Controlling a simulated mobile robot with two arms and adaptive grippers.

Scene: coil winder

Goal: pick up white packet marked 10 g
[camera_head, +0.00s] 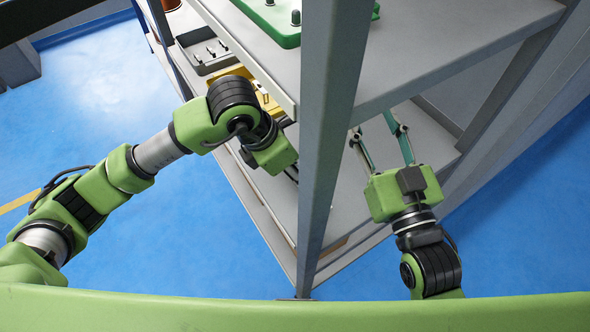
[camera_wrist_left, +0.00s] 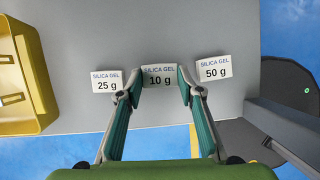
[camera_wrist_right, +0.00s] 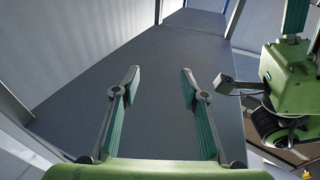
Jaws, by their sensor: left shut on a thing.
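The white packet marked 10 g (camera_wrist_left: 158,80) is in the left wrist view, between the fingertips of my left gripper (camera_wrist_left: 159,78), which is shut on it. Whether it is lifted clear of the grey shelf (camera_wrist_left: 150,40) I cannot tell. In the head view the fingers of my left gripper are hidden behind the shelf post. My right gripper (camera_wrist_right: 160,78) is open and empty over a grey shelf surface; it also shows in the head view (camera_head: 376,127).
A white 25 g packet (camera_wrist_left: 106,80) lies left of the 10 g packet and a 50 g packet (camera_wrist_left: 215,68) lies right. A yellow bin (camera_wrist_left: 42,75) stands at far left. A grey post (camera_head: 330,120) rises between my arms. A green tray (camera_head: 283,36) sits on the upper shelf.

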